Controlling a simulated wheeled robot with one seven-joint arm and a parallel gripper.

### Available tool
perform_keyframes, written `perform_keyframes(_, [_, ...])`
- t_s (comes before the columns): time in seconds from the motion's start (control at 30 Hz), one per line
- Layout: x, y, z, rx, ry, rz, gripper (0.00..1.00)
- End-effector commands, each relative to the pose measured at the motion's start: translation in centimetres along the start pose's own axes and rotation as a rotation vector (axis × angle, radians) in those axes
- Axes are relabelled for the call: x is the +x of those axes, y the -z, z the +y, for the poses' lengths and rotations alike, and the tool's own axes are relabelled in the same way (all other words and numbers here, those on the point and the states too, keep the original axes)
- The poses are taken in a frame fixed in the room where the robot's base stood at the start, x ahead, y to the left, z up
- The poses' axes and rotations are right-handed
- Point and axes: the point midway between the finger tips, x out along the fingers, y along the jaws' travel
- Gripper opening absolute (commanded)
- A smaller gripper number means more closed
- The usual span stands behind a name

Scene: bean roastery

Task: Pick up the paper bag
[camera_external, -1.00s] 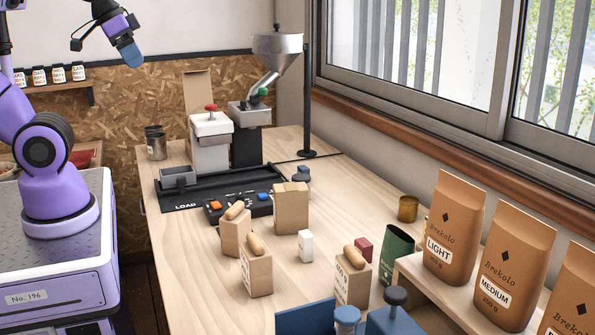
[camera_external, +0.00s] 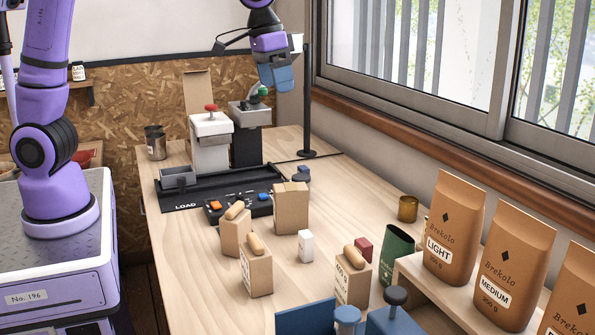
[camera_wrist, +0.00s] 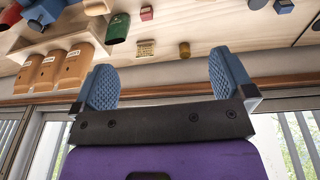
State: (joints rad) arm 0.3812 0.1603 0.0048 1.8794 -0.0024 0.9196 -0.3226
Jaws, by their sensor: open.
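My gripper (camera_external: 276,78) is in the air near the grinder's funnel in the outside view, with its blue fingers pointing down. In the wrist view its two fingers (camera_wrist: 165,84) are spread, with nothing between them. A plain brown paper bag (camera_external: 291,210) stands upright on the table, below my gripper in the picture and apart from it. Larger brown bags marked LIGHT (camera_external: 448,232) and MEDIUM (camera_external: 507,272) stand on a raised shelf at the right. Brown bags (camera_wrist: 46,72) also show at the left of the wrist view. I cannot tell which one the task means.
Smaller brown packs with tan tops (camera_external: 256,272) stand near the plain bag. A white block (camera_external: 306,246), a green can (camera_external: 398,250) and a bronze cup (camera_external: 408,208) are nearby. The grinder (camera_external: 211,140) and black tray stand behind. The window wall bounds the right.

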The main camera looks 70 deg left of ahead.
Motion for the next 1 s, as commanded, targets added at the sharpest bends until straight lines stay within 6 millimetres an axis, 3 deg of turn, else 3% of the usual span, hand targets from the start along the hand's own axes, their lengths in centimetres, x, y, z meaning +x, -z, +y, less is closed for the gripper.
perform_keyframes(0.3, [9.7,4.4,9.1,0.019,0.017,-0.086,1.00])
perform_keyframes(0.6, [19.7,5.2,17.0,0.032,0.043,-0.151,1.00])
perform_keyframes(0.8, [23.4,4.8,19.7,0.035,0.054,-0.171,1.00])
perform_keyframes(1.0, [24.8,4.6,20.2,0.035,0.057,-0.174,1.00])
